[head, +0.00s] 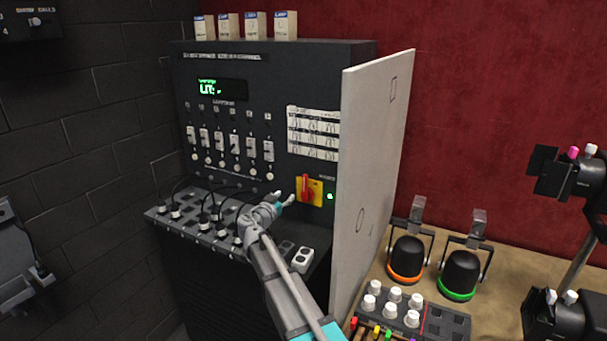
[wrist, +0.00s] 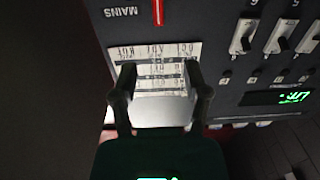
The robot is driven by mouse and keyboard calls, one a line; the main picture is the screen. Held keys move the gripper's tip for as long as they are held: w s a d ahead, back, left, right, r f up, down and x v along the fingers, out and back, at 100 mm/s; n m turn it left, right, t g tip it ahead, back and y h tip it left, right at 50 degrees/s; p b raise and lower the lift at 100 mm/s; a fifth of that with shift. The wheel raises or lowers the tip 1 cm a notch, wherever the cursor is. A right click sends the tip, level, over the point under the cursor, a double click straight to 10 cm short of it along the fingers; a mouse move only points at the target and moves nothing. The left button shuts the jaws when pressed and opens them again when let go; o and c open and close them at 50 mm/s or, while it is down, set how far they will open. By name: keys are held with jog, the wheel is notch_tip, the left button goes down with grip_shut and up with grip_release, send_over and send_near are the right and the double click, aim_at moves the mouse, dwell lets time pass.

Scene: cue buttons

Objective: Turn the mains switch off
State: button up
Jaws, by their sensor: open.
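The mains switch is a red rotary handle (head: 306,187) on a yellow plate (head: 317,192), low on the right of the black cabinet front. The handle stands about upright, and a green light (head: 330,197) glows to its right. In the wrist view the scene is upside down; the red handle (wrist: 157,11) is cut off at the top edge, beside the MAINS label (wrist: 121,12). My gripper (head: 284,199) is just left of the yellow plate in the head view. Its two fingers are apart and empty in the wrist view (wrist: 160,68). I see no contact with the handle.
The black cabinet (head: 225,130) carries several sliders, a green display (head: 221,90) and a printed chart (head: 314,133). Its white door (head: 375,150) stands open on the right. Plugs and cables (head: 205,215) crowd the ledge left of my arm. Lamps (head: 461,270) stand on the bench at right.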

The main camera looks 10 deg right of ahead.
aim_at(304, 179)
jog(key=shift+w+d, duration=0.45)
jog(key=shift+w, duration=0.05)
jog(key=shift+w+d, duration=0.15)
jog(key=x, duration=1.3)
jog(key=shift+w+d, duration=0.1)
grip_shut()
jog(key=shift+d, duration=0.2)
dwell(0.3)
